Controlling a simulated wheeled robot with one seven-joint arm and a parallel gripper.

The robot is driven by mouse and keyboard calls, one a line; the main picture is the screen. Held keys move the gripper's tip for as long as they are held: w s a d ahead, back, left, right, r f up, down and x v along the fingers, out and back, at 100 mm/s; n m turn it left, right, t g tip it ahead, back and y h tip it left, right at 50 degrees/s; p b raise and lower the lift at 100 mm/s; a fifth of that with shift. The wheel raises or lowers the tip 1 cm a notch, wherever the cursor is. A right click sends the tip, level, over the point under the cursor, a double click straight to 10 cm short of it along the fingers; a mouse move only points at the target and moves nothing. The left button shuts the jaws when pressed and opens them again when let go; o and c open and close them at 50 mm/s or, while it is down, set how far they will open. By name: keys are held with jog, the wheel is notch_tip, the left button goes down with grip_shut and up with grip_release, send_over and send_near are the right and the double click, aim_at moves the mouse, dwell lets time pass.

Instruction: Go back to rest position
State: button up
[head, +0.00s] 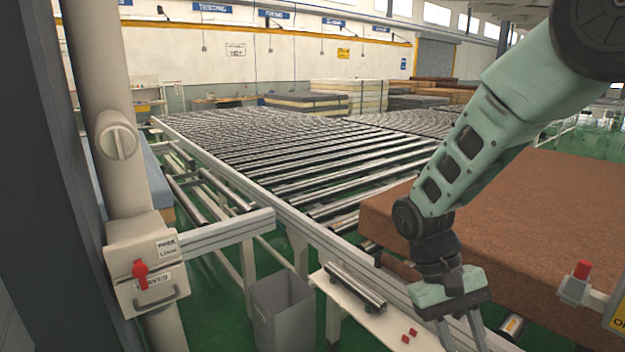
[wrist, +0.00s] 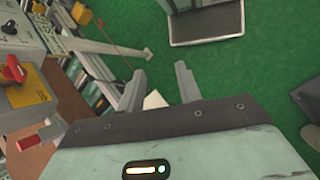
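My gripper (head: 462,335) hangs pointing down at the lower right of the head view, in front of the brown mattress (head: 540,215) and over the floor side of the conveyor. In the wrist view my gripper (wrist: 158,72) shows its two fingers apart, with nothing between them. The green floor and a small pale surface show past the fingers. My arm bends down from the upper right of the head view. The fingertips are partly cut off by the bottom edge of the head view.
A roller conveyor (head: 290,160) runs away to the back. A grey bin (head: 282,312) stands in front of it, beside a pale shelf with a metal roller (head: 355,287) and small red pieces. A box with a red switch (head: 141,272) is at left; another red button (head: 582,270) is at right.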

jog(key=s+a+r+n+t+y+b, duration=0.1)
jog(key=s+a+n+t+y, duration=0.1)
jog(key=s+a, duration=0.3)
jog(key=s+a+r+n+t+y+b, duration=0.1)
jog(key=s+a+r+n+t+y, duration=0.1)
jog(key=s+a+n, duration=0.3)
jog(key=s+t, duration=0.1)
jog(key=s, duration=0.3)
jog(key=shift+s+r+t, duration=0.15)
jog(key=shift+r+t, duration=0.15)
jog(key=shift+t, duration=0.1)
